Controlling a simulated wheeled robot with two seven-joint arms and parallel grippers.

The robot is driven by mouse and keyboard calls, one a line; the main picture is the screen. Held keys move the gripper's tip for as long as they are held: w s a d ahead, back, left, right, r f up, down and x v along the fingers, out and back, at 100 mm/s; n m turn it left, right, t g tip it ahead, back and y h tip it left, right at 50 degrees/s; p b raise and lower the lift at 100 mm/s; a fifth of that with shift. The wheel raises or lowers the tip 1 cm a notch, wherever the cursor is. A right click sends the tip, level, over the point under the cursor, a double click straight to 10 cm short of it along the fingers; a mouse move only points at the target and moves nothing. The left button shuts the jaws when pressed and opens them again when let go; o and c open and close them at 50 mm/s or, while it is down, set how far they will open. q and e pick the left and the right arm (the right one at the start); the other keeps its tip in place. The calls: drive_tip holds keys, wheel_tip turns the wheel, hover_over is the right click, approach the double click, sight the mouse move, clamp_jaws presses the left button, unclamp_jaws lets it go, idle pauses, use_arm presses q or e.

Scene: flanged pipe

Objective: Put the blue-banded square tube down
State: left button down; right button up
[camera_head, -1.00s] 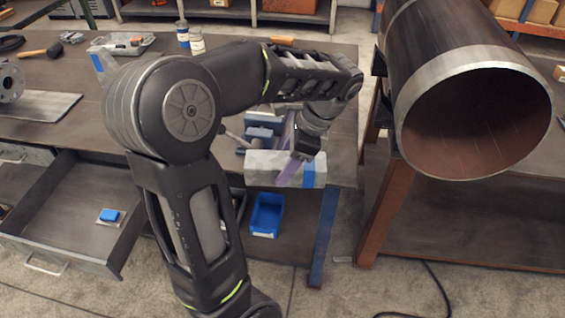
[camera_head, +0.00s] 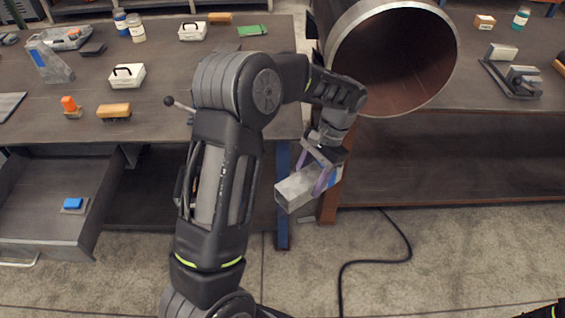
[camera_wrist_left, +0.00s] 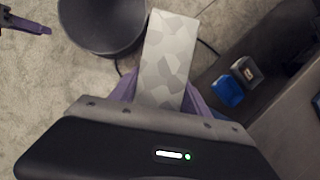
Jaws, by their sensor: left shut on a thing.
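The blue-banded square tube (camera_head: 297,190) is a grey, mottled square tube with an open end facing the lower left and a blue band (camera_head: 336,175) near its other end. My left gripper (camera_head: 314,179), with purple fingers, is shut on it and holds it in the air in front of the gap between the two benches. The tube (camera_wrist_left: 168,55) also shows in the left wrist view between the purple fingers, pointing away from the camera. A purple-fingered end, seemingly my right gripper (camera_wrist_left: 25,25), is cut by that view's top left edge; its opening is unclear.
A drawer (camera_head: 45,215) stands open. The big steel pipe (camera_head: 350,30) is over the right bench (camera_head: 480,100), whose front top is bare.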

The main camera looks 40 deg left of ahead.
use_arm(q)
drive_tip(key=w+d+f+n+h, duration=0.1)
drive_tip(key=w+d+f+n, duration=0.1)
drive_tip(key=d+f, duration=0.6)
drive_tip(key=shift+w+d+f+n, duration=0.25)
drive_tip(key=shift+w+n, duration=0.15)
drive_tip(key=shift+n, duration=0.3)
